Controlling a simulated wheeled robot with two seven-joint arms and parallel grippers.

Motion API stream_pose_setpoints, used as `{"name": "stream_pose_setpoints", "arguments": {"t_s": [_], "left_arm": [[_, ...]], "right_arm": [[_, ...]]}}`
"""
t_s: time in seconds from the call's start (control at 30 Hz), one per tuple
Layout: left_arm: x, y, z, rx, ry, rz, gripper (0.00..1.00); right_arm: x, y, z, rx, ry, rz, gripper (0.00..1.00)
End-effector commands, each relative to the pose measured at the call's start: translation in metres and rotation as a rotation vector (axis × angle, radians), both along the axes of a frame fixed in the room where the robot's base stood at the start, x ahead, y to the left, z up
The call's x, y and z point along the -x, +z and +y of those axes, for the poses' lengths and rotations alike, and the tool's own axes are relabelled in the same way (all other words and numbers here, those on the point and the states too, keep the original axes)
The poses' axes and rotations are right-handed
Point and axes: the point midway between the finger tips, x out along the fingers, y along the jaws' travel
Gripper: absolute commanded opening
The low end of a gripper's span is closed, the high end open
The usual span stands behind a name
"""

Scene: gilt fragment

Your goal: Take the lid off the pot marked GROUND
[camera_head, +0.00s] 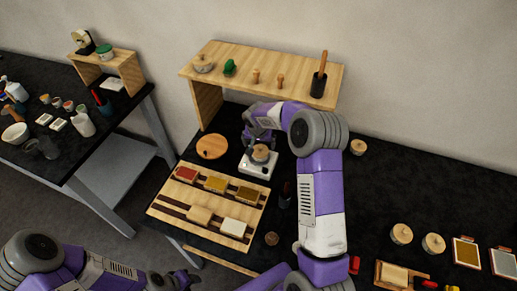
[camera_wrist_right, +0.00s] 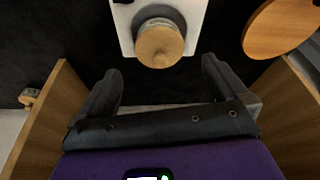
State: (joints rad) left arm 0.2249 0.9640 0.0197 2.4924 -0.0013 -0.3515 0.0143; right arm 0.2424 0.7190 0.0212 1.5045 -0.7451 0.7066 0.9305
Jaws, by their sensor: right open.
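A small pot with a round wooden lid (camera_head: 260,153) stands on a white square device (camera_head: 248,167) on the black table. In the right wrist view, the lid (camera_wrist_right: 160,45) sits just beyond my fingertips, roughly centred between them. My right gripper (camera_head: 260,139) is open and empty beside this pot; its fingers also show in the wrist view (camera_wrist_right: 158,72). Other wooden-lidded pots stand at the right, one (camera_head: 401,234) beside another (camera_head: 433,243). No GROUND marking is legible on any pot. My left gripper (camera_head: 176,281) is low at the bottom edge, its jaws unclear.
A wooden shelf (camera_head: 262,68) stands behind the gripper, with its side panels near it in the wrist view. A round wooden board (camera_head: 212,146) lies left of the device. A wooden tray (camera_head: 166,209) with coloured blocks lies in front. Another small pot (camera_head: 358,147) stands right of my arm.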

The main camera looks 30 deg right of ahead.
Motion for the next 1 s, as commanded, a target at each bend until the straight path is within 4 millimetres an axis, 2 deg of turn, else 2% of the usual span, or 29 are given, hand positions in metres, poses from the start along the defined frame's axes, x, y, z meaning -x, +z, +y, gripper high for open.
{"name": "stream_pose_setpoints", "arguments": {"t_s": [0.3,0.4,0.63,0.9,1.0], "left_arm": [[-0.001,0.008,0.0,0.0,0.001,-0.002,0.43],[-0.001,0.009,0.0,0.0,0.001,-0.002,0.43],[-0.001,0.008,0.0,0.0,0.001,-0.002,0.43],[-0.001,0.008,0.0,0.0,0.001,-0.002,0.43],[-0.001,0.008,0.0,0.0,0.001,-0.002,0.43]], "right_arm": [[-0.008,-0.043,-0.01,-0.002,0.001,0.001,1.0],[-0.009,-0.049,-0.011,-0.003,0.001,0.001,1.0],[-0.009,-0.049,-0.011,-0.003,0.002,0.001,0.98],[-0.009,-0.049,-0.011,-0.002,0.002,0.001,0.57],[-0.009,-0.049,-0.011,-0.002,0.002,0.001,0.46]]}}
